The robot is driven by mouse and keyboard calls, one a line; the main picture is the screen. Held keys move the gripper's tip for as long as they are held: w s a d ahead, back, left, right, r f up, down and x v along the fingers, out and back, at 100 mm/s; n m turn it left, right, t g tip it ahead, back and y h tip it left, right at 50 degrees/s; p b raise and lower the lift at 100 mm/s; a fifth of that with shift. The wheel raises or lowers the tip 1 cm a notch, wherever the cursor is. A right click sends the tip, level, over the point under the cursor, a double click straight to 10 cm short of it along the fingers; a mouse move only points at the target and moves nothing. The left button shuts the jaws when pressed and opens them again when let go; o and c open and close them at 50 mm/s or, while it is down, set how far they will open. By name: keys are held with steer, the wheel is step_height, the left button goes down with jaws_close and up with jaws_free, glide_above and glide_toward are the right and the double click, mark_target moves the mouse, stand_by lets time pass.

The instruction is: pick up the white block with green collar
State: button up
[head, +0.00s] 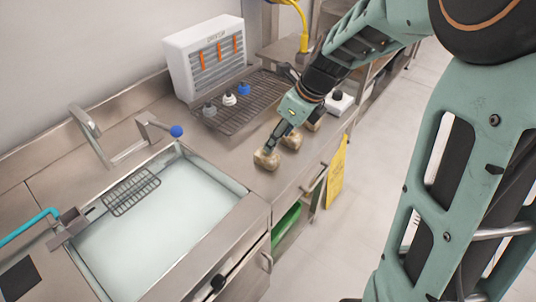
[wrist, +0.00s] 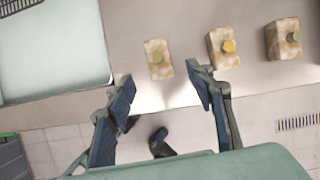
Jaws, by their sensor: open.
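Three blocks mottled in white and tan stand in a row in the wrist view. The left block (wrist: 153,72) has a green round part on top, the middle block (wrist: 220,58) a yellow one, and the right block (wrist: 282,50) one that looks green-yellow. In the head view, the nearest block (head: 266,160) is on the steel counter by the sink, partly behind my gripper (head: 272,148). My gripper (wrist: 162,82) is open and empty in the wrist view. The left block lies just past the gap between its fingertips; I cannot tell whether they touch it.
The sink (head: 165,235) lies left of the blocks. Behind them are a wire rack (head: 245,110) with several small knobbed pieces and a white box (head: 205,50). A white item (head: 340,104) stands farther along the counter, whose front edge is close to the blocks.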

mark_target(267, 154)
steer(key=x, duration=1)
steer(key=shift+a, duration=0.1)
steer(key=shift+c, duration=0.2)
steer(key=c, duration=1.3)
